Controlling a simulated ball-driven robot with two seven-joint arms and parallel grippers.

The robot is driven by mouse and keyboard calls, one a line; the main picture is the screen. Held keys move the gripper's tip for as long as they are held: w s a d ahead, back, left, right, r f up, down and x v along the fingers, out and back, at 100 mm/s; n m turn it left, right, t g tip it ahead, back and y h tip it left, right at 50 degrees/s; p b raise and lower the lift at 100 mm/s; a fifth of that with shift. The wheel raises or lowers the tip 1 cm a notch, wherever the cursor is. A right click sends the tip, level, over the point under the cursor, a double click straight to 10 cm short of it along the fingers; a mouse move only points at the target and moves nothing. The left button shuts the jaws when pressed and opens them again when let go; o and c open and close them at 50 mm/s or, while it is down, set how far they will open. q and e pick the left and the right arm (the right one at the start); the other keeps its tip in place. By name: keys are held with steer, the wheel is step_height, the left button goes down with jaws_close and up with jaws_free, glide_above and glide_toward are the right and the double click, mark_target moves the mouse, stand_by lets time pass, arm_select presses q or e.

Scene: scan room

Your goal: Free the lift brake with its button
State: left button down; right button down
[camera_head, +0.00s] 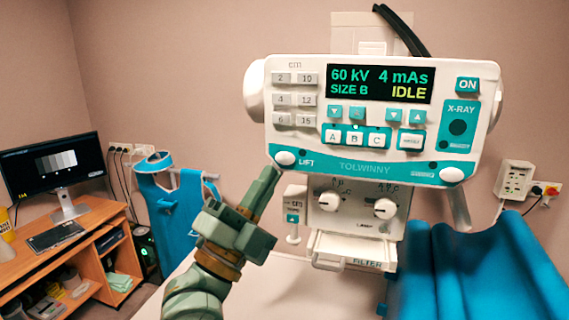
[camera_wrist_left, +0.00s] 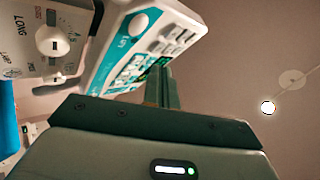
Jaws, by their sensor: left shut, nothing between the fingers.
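The lift brake button (camera_head: 285,158) is a round white knob beside the word LIFT, at the lower left of the X-ray control panel (camera_head: 350,165). In the left wrist view the same button (camera_wrist_left: 138,23) shows near the top, on the panel's teal strip. My left gripper (camera_head: 271,173) is green and shut with nothing in it. Its fingertips point up and end just below and left of the button; I cannot tell if they touch it. In the left wrist view the shut fingers (camera_wrist_left: 160,85) stand beside the panel. My right gripper is not in view.
The panel display (camera_head: 380,84) reads 60 kV, 4 mAs, SIZE B, IDLE. Below it hang a box with two knobs (camera_head: 330,200) and a filter tray (camera_head: 352,248). Blue drapery (camera_head: 480,265) is at right. A desk with a monitor (camera_head: 55,165) stands at left.

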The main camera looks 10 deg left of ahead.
mark_target(285, 159)
arm_select(q)
steer(key=shift+w+d+b, duration=0.1)
steer(key=shift+w+b, duration=0.2)
steer(key=shift+w, duration=1.8)
steer(key=shift+w, duration=0.15)
stand_by(0.3)
steer(key=shift+w, duration=0.25)
steer(key=shift+w, duration=0.35)
stand_by(0.7)
steer(key=shift+s, duration=0.15)
steer(key=shift+s+p, duration=0.4)
steer(key=shift+s, duration=0.3)
